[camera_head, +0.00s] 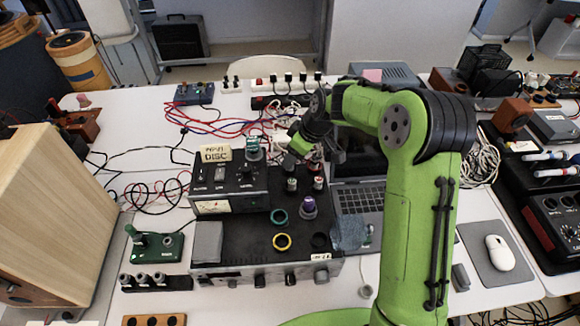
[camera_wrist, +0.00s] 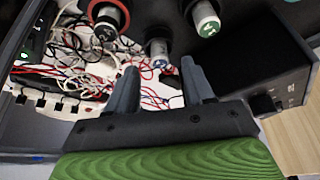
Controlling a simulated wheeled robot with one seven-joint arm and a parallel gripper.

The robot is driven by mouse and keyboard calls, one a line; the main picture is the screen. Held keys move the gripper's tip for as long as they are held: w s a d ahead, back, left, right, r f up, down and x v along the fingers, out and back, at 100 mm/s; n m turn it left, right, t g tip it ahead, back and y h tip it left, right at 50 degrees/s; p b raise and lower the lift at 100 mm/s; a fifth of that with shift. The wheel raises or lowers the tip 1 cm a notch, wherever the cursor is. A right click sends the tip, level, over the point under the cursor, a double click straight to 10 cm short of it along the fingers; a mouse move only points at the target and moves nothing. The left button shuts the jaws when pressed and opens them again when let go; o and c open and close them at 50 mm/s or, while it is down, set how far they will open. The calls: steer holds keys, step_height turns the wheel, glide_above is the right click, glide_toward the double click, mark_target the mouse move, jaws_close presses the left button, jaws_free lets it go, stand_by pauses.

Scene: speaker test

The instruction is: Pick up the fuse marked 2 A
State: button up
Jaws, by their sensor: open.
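Several small upright cylinders that look like fuses stand on the dark equipment top (camera_head: 255,215). In the head view a pale one (camera_head: 291,185) and a red-topped one (camera_head: 318,183) are just below my gripper (camera_head: 308,152). A purple-topped one (camera_head: 309,203) stands nearer the front. In the wrist view, my gripper (camera_wrist: 160,78) is open with nothing between its fingers. A cylinder with a red ring (camera_wrist: 108,20), one with a blue-marked end (camera_wrist: 158,52) and one with a green end (camera_wrist: 206,22) are beyond the fingertips. I cannot read a 2 A mark on any.
A labelled box (camera_head: 228,188) stands left of the cylinders. A teal ring (camera_head: 279,216) and a yellow ring (camera_head: 282,242) lie in front. A laptop (camera_head: 360,200) is at the right. Tangled red and blue cables (camera_head: 220,122) lie behind.

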steer(key=x, duration=0.3)
steer(key=shift+f, duration=0.1)
steer(key=shift+c, duration=1.1)
jaws_close()
